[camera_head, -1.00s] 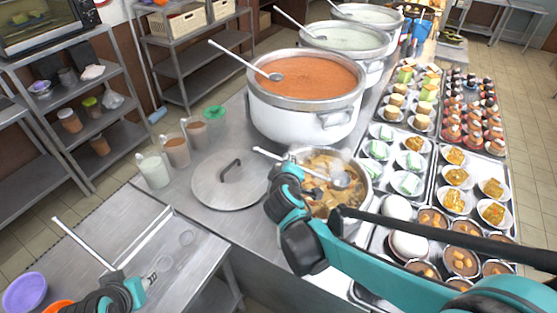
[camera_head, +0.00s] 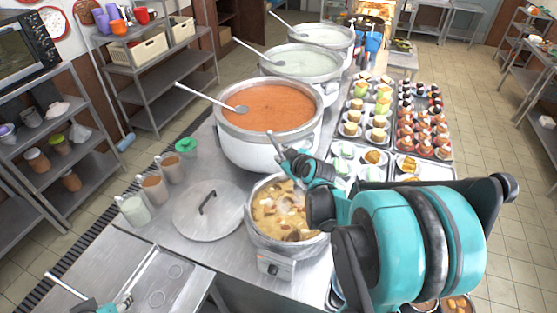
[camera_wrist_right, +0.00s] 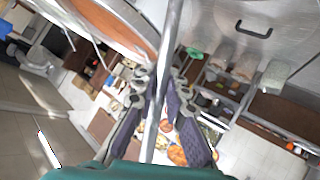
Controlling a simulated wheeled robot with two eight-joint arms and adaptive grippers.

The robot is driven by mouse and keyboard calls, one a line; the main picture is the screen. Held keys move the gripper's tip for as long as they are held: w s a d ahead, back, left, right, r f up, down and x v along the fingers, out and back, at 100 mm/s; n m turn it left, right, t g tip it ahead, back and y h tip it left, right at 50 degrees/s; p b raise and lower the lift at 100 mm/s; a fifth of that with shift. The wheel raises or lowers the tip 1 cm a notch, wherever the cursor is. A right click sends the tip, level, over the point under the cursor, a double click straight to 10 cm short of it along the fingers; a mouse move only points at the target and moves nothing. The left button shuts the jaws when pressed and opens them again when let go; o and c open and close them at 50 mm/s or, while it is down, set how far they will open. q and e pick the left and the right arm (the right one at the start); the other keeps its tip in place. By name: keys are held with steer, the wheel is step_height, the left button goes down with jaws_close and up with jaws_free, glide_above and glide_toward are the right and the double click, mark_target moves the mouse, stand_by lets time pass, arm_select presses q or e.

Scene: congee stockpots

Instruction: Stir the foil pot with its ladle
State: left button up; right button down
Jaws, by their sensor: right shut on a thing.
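The foil pot (camera_head: 256,236) stands on the steel counter in the middle of the head view, holding yellowish-brown food with pale chunks. My right gripper (camera_head: 299,166) is above its far right rim. It is shut on the ladle (camera_wrist_right: 168,55), whose thin metal handle runs between the fingers (camera_wrist_right: 158,90) in the right wrist view. The handle's upper end (camera_head: 277,142) sticks up past the gripper. A dark patch in the food may be the ladle's bowl, but I cannot tell. My left gripper (camera_head: 112,304) is at the bottom left, mostly cut off.
A lid (camera_head: 207,211) lies left of the foil pot. A large pot of orange soup (camera_head: 262,148) stands just behind, with a ladle (camera_head: 207,96) across it. Several cups line the left edge. Trays of dishes (camera_head: 358,113) fill the right side.

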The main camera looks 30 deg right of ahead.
step_height(320, 180, down, 16)
steer(key=b, duration=1.3)
steer(key=shift+r, duration=0.25)
steer(key=shift+w, duration=0.1)
